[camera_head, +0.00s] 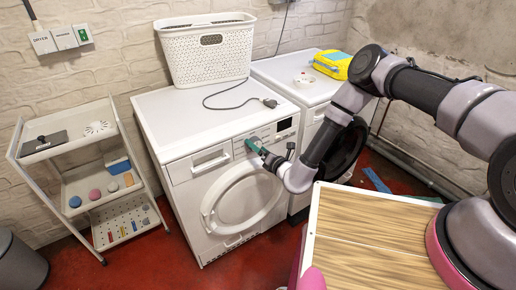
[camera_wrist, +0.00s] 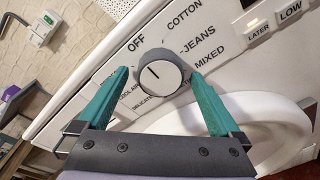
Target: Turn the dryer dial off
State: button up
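The dryer dial (camera_wrist: 160,75) is a round knob with a white face and a grey rim, on the white front panel. A short dark line on its face slants to the upper left, roughly toward the word OFF; I cannot tell if it lines up exactly. COTTON, JEANS and MIXED are printed to its right. My gripper (camera_wrist: 158,77) is open, its two green fingers on either side of the dial; I cannot tell if they touch it. In the head view my gripper (camera_head: 253,147) is at the panel of the left white machine (camera_head: 185,115) and hides the dial.
A white basket (camera_head: 208,62) and a black plug with its cord (camera_head: 269,102) are on that machine. A second machine (camera_head: 290,72) with a yellow item (camera_head: 333,64) stands right. A white shelf cart (camera_head: 70,150) stands left. A wooden-topped surface (camera_head: 375,235) is in front right.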

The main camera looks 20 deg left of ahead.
jog(key=f+v, duration=0.1)
jog(key=v, duration=0.9)
jog(key=shift+s+d+r, duration=0.25)
jog(key=shift+d+r, duration=0.1)
jog(key=shift+r, duration=0.15)
